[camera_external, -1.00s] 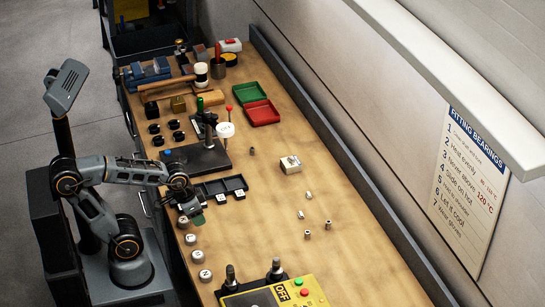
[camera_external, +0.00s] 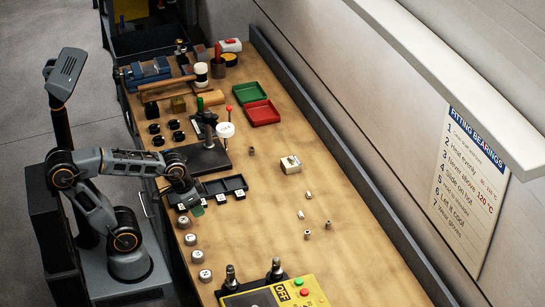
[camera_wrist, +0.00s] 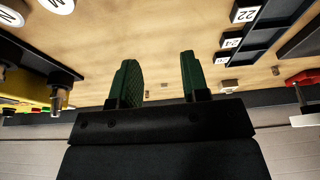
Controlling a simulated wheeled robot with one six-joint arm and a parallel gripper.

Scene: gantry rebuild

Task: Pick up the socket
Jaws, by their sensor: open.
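Several small metal cylinders that look like sockets stand or lie apart on the bench: one in the middle (camera_external: 252,151), others nearer the front (camera_external: 308,195) (camera_external: 301,215) (camera_external: 328,225) (camera_external: 307,234). Which one the task means I cannot tell. In the wrist view small ones (camera_wrist: 148,93) show far off between the fingers. My gripper (camera_external: 197,210) is beside the left end of a dark tray (camera_external: 213,187) with numbered labels. In the wrist view my gripper (camera_wrist: 158,75) has its two green fingers apart with nothing between them.
Round lettered knobs (camera_external: 190,239) line the bench's left edge. A yellow control box (camera_external: 275,294) is at the front. A small pale box (camera_external: 290,165), a red tray (camera_external: 262,113) and a green tray (camera_external: 248,94) stand further back.

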